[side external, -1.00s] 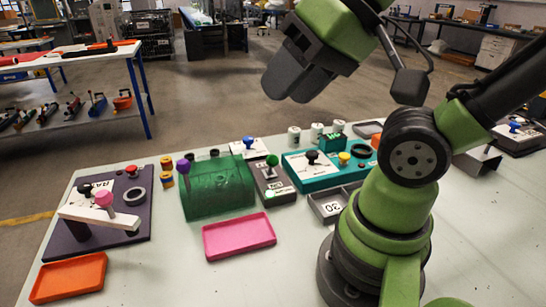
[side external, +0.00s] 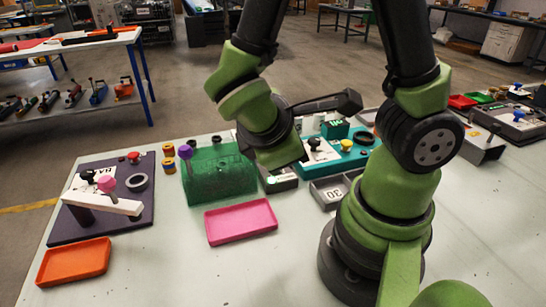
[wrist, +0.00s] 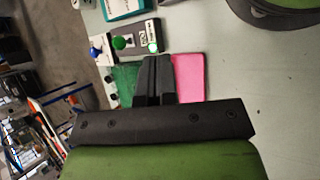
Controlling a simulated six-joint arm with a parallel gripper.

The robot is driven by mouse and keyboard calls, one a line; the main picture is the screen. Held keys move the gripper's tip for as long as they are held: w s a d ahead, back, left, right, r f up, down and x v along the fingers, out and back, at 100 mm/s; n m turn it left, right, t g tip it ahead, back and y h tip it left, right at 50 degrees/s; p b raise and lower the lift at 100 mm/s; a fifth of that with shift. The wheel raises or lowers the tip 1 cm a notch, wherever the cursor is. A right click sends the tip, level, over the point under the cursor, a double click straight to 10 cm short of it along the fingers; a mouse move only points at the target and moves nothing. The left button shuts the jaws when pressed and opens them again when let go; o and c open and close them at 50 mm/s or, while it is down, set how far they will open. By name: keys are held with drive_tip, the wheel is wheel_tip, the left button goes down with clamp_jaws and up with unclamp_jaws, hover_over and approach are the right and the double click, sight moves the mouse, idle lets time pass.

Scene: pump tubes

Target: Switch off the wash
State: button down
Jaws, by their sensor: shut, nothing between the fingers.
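The wash control is not clearly labelled in these views. A small grey box in the wrist view carries a green knob (wrist: 119,43) and a glowing green lamp (wrist: 153,47). In the side view my wrist covers most of this grey box (side external: 284,184). A blue knob (wrist: 95,51) on a white plate stands beside it.
A green see-through cover (side external: 218,172) with a purple knob (side external: 185,152) stands left of my wrist. A teal panel (side external: 348,163) is right.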

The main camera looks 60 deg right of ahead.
wheel_tip(320, 180, down, 9)
drive_tip(key=w+n+t+h, duration=0.1)
drive_tip(key=n+t+h, duration=0.1)
drive_tip(key=n, duration=0.4)
drive_tip(key=w+a+n+t+h, duration=0.1)
drive_tip(key=n+t+h, duration=0.1)
drive_tip(key=n+t, duration=0.3)
drive_tip(key=n, duration=0.2)
drive_tip(key=shift+w+a+n, duration=0.15)
drive_tip(key=shift+w+n, duration=0.15)
drive_tip(key=x, duration=1)
drive_tip(key=shift+w+d+r, duration=0.15)
drive_tip(key=shift+d+r, duration=0.1)
drive_tip(key=shift+d, duration=0.3)
drive_tip(key=shift+w+d+r, duration=0.15)
drive_tip(key=shift+d+r, duration=0.15)
drive_tip(key=shift+d, duration=0.25)
drive_tip(key=shift+w+d+r, duration=0.15)
drive_tip(key=shift+d, duration=0.2)
drive_tip(key=shift+w+d+r, duration=0.15)
drive_tip(key=shift+d, duration=0.2)
